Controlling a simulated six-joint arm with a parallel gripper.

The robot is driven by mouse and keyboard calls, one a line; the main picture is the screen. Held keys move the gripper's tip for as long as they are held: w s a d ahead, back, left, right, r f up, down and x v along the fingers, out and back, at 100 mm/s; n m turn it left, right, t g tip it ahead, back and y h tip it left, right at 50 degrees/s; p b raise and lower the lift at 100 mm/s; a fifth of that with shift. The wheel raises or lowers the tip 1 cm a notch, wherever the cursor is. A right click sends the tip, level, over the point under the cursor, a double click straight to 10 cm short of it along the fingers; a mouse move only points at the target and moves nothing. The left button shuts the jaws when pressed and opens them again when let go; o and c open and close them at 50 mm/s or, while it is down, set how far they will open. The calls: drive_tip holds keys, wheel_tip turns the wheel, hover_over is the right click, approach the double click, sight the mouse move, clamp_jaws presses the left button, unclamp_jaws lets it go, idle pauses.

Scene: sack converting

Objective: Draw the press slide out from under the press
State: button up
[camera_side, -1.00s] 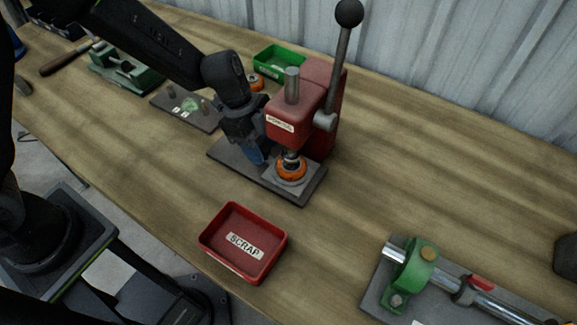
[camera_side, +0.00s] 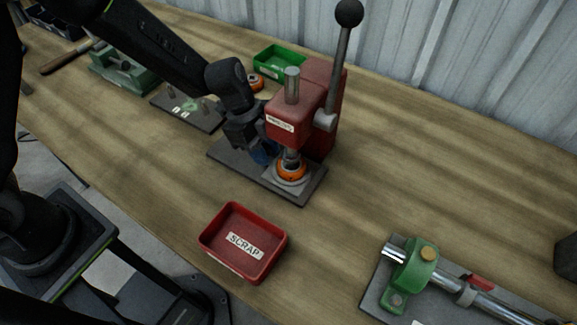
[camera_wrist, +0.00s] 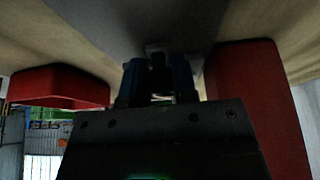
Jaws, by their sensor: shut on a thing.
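The red press (camera_side: 295,118) stands on a dark base plate (camera_side: 228,153) near the middle of the bench. The press slide (camera_side: 283,186), a small light-grey plate, lies on that base under the ram. An orange ring with a metal centre (camera_side: 291,173) sits on it. My gripper (camera_side: 266,153) is low over the base, just left of the slide. In the wrist view its blue fingers (camera_wrist: 157,78) are shut on a small grey part, seemingly the slide's grip (camera_wrist: 156,50). The fingers hide most of that part.
A red scrap tray (camera_side: 215,240) stands in front of the press. A green tray (camera_side: 270,68) and a second orange ring (camera_side: 256,83) are behind. A green clamp fixture (camera_side: 412,275) is at right front. The bench between is clear.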

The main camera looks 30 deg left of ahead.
sight(226, 140)
drive_tip(key=shift+a, duration=1.85)
drive_tip(key=shift+a, duration=3.65)
drive_tip(key=o, duration=0.7)
drive_tip(key=shift+o, duration=0.2)
drive_tip(key=v, duration=0.6)
